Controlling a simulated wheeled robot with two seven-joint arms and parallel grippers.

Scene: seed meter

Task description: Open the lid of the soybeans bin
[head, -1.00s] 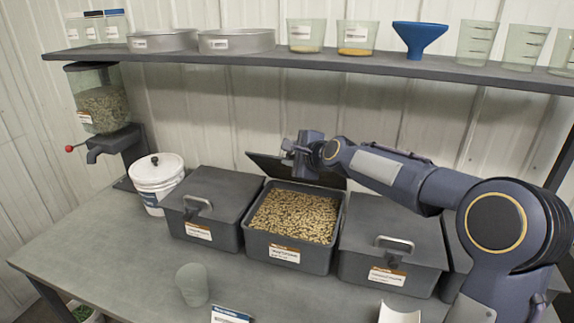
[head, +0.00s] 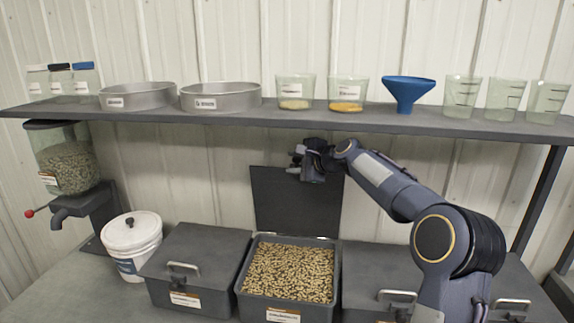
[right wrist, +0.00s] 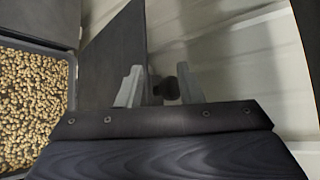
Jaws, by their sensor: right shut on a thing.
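The soybeans bin (head: 238,284) is a dark grey box full of tan beans (head: 290,272), with a white and brown label too small to read. Its dark lid (head: 285,205) stands open, about upright, behind the beans. My right gripper (head: 299,163) is at the lid's upper right edge, shut on the lid's handle. The right wrist view shows the dark handle (right wrist: 168,88) between the two grey fingers, beside the lid panel (right wrist: 115,60). The beans also show there at left (right wrist: 35,105). My left gripper is out of view.
Closed grey bins stand left (head: 200,250) and right (head: 375,270) of the open one. A white bucket (head: 132,245) and a seed hopper (head: 65,160) are at left. A shelf (head: 230,115) with pans, beakers and a blue funnel (head: 409,92) runs just above my gripper.

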